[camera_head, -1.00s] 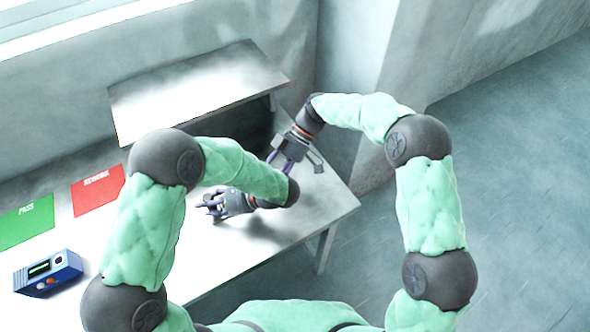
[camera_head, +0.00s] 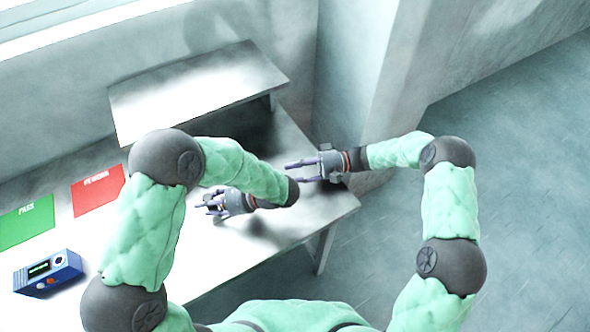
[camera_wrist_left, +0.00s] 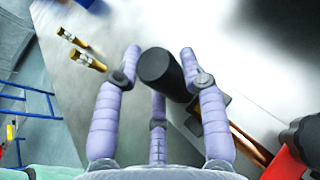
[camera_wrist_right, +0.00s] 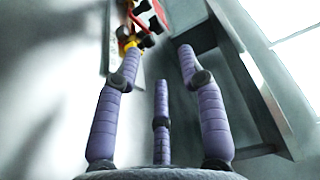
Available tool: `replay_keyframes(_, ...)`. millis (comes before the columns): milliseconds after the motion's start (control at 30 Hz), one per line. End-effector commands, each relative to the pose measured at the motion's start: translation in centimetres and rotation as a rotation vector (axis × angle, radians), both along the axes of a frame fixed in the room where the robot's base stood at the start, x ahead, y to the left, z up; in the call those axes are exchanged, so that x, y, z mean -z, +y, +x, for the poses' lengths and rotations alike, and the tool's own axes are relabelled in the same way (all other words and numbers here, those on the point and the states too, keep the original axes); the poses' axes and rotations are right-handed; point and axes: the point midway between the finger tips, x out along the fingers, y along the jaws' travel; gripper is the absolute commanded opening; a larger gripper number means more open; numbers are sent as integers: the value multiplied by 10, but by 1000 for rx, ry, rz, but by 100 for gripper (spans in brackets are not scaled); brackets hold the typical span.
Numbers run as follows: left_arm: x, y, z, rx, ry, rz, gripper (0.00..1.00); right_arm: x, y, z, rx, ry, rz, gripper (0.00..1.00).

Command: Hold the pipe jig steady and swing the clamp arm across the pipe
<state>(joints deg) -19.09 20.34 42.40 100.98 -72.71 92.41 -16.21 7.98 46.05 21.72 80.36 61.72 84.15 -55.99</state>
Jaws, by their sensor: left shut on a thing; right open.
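My left gripper (camera_head: 211,206) is low over the bench in the head view. In the left wrist view its purple fingers (camera_wrist_left: 160,65) are closed on a black cylinder (camera_wrist_left: 162,78), perhaps a grip of the jig. A copper-coloured pipe (camera_wrist_left: 250,146) with a dark block beside it lies to the right of that cylinder. A red part (camera_wrist_left: 288,165) shows at the lower right corner. I cannot make out the clamp arm. My right gripper (camera_head: 293,170) is open and empty over the bench's right end; its spread fingers (camera_wrist_right: 158,62) also show in the right wrist view.
A raised grey shelf (camera_head: 195,90) stands at the back of the bench. A green PASS card (camera_head: 27,221), a red REWORK card (camera_head: 98,191) and a blue device (camera_head: 48,272) lie at the left. Brass pieces (camera_wrist_left: 82,48) show in the left wrist view.

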Motion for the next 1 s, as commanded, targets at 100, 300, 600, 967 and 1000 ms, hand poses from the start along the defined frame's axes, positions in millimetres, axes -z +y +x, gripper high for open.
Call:
replay_keyframes(100, 0, 0, 0, -1, -2, 0, 2, 0, 0, 0, 3, 5, 2, 40)
replay_keyframes(300, 0, 0, 0, -1, -2, 0, 2, 0, 0, 0, 0, 4, 0, 21)
replay_keyframes(600, 0, 0, 0, -1, -2, 0, 2, -9, 10, -3, -74, 144, -119, 0)
replay_keyframes(967, 0, 0, 0, -1, -2, 0, 2, -27, 27, -8, -144, 478, -465, 0)
replay_keyframes(1000, 0, 0, 0, -1, -2, 0, 2, -29, 28, -8, -142, 513, -505, 0)
